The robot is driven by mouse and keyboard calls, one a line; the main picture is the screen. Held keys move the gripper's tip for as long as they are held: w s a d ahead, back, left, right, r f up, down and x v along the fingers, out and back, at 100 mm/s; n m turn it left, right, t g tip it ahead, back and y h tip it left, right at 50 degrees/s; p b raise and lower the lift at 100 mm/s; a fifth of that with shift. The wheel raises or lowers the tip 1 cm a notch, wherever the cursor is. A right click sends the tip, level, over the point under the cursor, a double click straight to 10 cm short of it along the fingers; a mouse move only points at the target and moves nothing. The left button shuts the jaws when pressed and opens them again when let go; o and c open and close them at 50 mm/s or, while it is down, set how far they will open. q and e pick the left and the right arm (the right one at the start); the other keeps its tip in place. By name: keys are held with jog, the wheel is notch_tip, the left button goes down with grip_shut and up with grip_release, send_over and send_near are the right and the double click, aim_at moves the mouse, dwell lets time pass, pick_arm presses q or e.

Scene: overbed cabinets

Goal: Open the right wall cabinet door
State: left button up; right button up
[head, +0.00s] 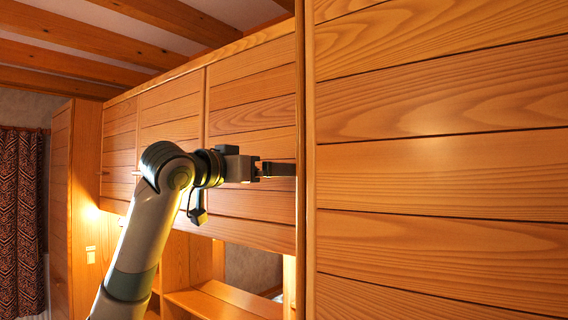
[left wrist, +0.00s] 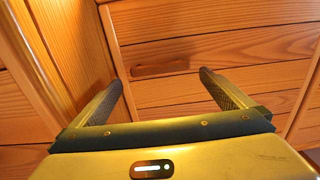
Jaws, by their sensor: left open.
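The right wall cabinet door (head: 252,105) is the rightmost of the row of plank-faced overbed doors in the head view, and it looks shut. My left gripper (head: 284,169) is raised in front of it, pointing right, close to the tall panel's edge. In the left wrist view my left gripper (left wrist: 160,79) is open, with its two fingers apart and nothing between them that I can see held. A dark wooden bar handle (left wrist: 160,68) on the door face (left wrist: 205,42) lies just beyond the fingertips, framed between them. In the head view I cannot make out this handle. My right gripper is out of view.
A large tall wooden panel (head: 440,170) fills the right side of the head view, near the gripper. Open shelves (head: 222,299) lie below the cabinets. A tall cabinet (head: 86,170) and patterned curtain (head: 20,220) stand at left. Beams (head: 70,38) cross the ceiling.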

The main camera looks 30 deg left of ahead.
pick_arm(q)
jog(key=w+p, duration=0.1)
jog(key=w, duration=0.4)
jog(key=shift+w+d+p, duration=0.1)
jog(key=shift+d+p, duration=0.1)
jog(key=shift+p, duration=0.15)
